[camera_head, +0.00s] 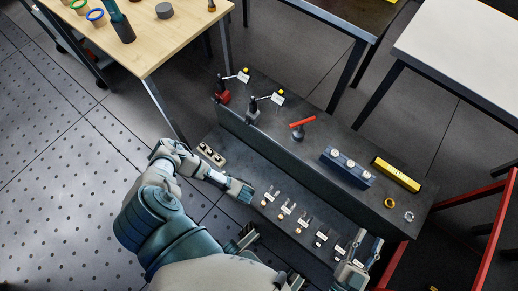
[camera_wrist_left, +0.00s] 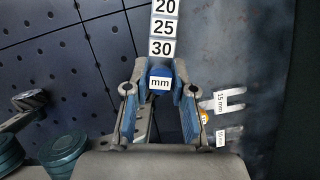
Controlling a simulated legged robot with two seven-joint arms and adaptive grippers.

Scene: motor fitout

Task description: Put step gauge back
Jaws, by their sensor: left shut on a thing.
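The step gauge (camera_wrist_left: 161,50) is a narrow bar with white labels 20, 25 and 30, running up from the fingers in the left wrist view. My left gripper (camera_wrist_left: 160,90) is shut on its blue end, marked mm. In the head view my left gripper (camera_head: 245,193) is over the left part of the dark lower bench step (camera_head: 232,150); I cannot clearly make out the gauge there. My right gripper (camera_head: 363,254) is open, its fingers apart, over the right end of the row of small labelled pieces (camera_head: 286,210).
On the raised shelf (camera_head: 310,105) stand two dial stands (camera_head: 223,92), a red-handled tool (camera_head: 300,128), a blue block (camera_head: 348,168) and a yellow level (camera_head: 396,174). A beige holder (camera_head: 211,154) lies on the lower step. A red frame (camera_head: 492,220) stands at right.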

